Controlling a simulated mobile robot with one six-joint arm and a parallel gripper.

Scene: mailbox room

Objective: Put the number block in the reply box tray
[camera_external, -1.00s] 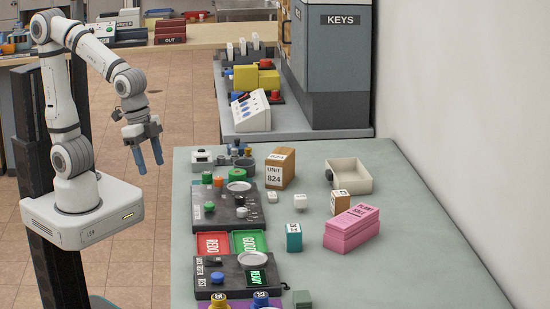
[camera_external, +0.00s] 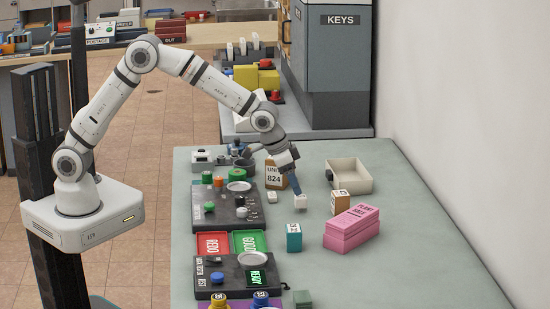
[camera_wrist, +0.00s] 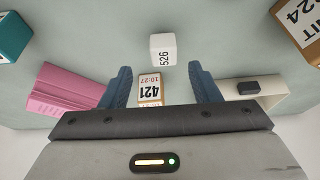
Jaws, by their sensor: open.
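A small white block marked 526 (camera_wrist: 162,48) stands on the table, just beyond my fingertips in the wrist view. My gripper (camera_wrist: 162,82) is open and empty, with blue fingers apart. In the external view my gripper (camera_external: 298,191) points down over the table. An open white tray (camera_external: 350,174), which looks like the reply box tray, stands behind to the right. It also shows in the wrist view (camera_wrist: 268,106), with a dark piece on its wall. I cannot read a label on it.
A brown box marked 421 (camera_wrist: 150,91) and a pink stack (camera_external: 351,230) stand near the block. The UNIT 824 box (camera_external: 272,176) is left of my gripper. A teal block (camera_external: 293,237) stands nearer the front.

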